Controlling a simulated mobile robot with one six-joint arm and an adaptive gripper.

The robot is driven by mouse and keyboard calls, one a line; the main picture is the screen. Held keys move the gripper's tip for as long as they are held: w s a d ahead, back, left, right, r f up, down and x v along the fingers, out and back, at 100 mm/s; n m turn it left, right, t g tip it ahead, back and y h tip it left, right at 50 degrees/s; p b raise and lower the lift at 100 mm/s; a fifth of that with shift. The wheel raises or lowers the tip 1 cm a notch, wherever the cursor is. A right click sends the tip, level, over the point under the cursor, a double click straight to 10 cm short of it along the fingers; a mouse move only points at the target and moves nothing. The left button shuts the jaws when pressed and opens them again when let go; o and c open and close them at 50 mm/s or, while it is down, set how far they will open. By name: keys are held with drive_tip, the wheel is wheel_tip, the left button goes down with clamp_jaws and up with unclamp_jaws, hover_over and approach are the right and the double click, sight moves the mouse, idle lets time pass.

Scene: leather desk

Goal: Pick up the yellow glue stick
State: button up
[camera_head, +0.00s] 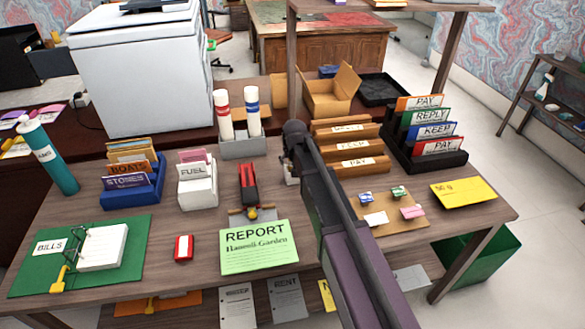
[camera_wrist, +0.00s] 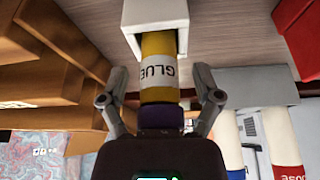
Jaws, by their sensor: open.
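The yellow glue stick (camera_wrist: 160,95) has a white band reading "GLUE" and a purple end. In the wrist view it sits in a small white square holder (camera_wrist: 128,52), with much of its length out of the holder. My gripper (camera_wrist: 160,99) is open, with one finger on each side of the glue stick and a visible gap at both. In the head view my arm hides the glue stick; only a sliver of the white holder (camera_head: 291,172) shows beside my gripper (camera_head: 294,140).
Wooden file slots (camera_head: 352,146) stand close right of my gripper. Two white tubes rise from a grey holder (camera_head: 243,148) to its left. A red and black stapler (camera_head: 249,183) lies nearby. A black letter rack (camera_head: 425,162) stands farther right.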

clamp_jaws()
idle(0.3)
drive_tip(key=shift+r, duration=0.15)
wheel_tip(320, 180, up, 10)
drive_tip(key=p, duration=1)
idle(0.8)
